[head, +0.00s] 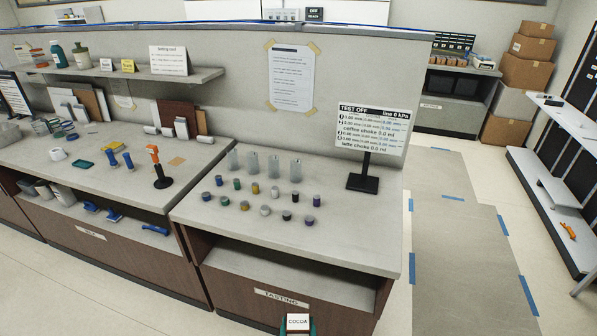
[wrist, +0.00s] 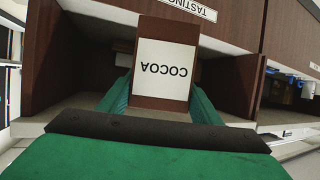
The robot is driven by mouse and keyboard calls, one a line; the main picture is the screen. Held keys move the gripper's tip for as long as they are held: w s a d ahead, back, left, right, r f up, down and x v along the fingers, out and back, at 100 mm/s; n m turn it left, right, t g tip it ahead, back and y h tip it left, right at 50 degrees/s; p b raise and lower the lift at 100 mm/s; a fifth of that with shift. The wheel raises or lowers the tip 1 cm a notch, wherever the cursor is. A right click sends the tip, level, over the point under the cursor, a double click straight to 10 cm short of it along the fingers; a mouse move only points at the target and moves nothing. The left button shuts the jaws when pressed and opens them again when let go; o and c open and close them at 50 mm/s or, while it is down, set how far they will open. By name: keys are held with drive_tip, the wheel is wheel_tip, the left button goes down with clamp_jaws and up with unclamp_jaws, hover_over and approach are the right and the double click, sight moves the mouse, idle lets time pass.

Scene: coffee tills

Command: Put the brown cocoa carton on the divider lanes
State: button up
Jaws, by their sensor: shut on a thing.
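The brown cocoa carton (wrist: 167,32) has a white label reading COCOA, upside down in the wrist view. My gripper (wrist: 161,98) is shut on it, with a green finger on each side. In the head view only the carton's white-labelled part (head: 298,321) shows, at the bottom edge, in front of the tasting counter. The carton is held off any surface that I can see. I cannot pick out the divider lanes with certainty. Upright brown and white boards (head: 180,116) stand at the back of the left counter.
The tasting counter (head: 340,235) holds several small coloured-lid jars (head: 245,205), clear cylinders (head: 253,163) and a sign on a stand (head: 374,130). Its open shelf (head: 285,268) looks empty. An orange-handled tool (head: 157,165) stands on the left counter.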

drive_tip(key=s+f, duration=0.5)
drive_tip(key=f, duration=0.1)
drive_tip(key=shift+d+f, duration=0.1)
drive_tip(key=shift+d, duration=0.05)
